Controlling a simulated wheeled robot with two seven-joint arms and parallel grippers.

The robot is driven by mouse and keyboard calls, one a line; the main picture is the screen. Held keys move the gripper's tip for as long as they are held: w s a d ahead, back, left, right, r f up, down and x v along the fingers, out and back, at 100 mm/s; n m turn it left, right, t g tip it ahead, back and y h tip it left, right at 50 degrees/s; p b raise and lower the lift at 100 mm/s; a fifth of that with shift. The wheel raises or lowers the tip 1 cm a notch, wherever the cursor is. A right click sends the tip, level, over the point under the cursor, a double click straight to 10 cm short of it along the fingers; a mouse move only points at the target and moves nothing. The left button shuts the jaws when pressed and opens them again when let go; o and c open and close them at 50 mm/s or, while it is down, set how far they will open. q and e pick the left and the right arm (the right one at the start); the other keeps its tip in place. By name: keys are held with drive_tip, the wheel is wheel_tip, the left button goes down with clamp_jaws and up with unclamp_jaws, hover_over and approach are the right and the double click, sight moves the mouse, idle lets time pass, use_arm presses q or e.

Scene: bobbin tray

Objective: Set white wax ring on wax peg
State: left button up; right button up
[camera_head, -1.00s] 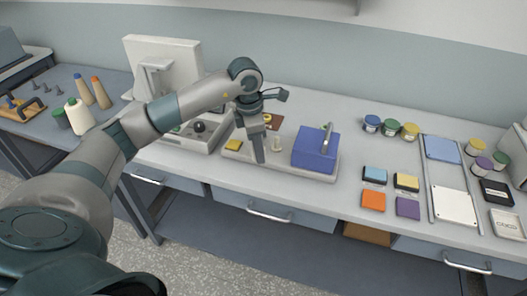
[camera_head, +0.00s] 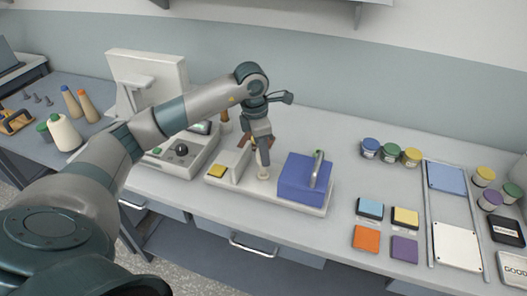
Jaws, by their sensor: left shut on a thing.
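My left gripper (camera_head: 263,148) points down over a cream tray (camera_head: 245,185) on the bench, shut. A pale, upright peg-like post (camera_head: 263,171) on the tray shows directly below its fingertips. What the fingers hold is small and mostly hidden by them; the white wax ring cannot be made out clearly. I cannot tell whether it touches the post or is around it. My right gripper is not in view.
A blue box (camera_head: 302,180) with an upright handle stands on the tray close right of the gripper. A yellow block (camera_head: 216,171) lies on the tray's left. A grey control box (camera_head: 168,160) stands further left. Coloured pads and jars lie right; bench between is clear.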

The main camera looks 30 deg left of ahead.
use_arm(q)
drive_tip(key=shift+f, duration=0.15)
idle(0.3)
drive_tip(key=shift+f+b, duration=0.8)
drive_tip(key=shift+f, duration=1)
drive_tip(key=shift+b, duration=0.55)
idle(0.5)
drive_tip(key=shift+f+b, duration=0.9)
drive_tip(key=shift+f, duration=0.15)
drive_tip(key=o, duration=1.1)
drive_tip(key=shift+r, duration=0.15)
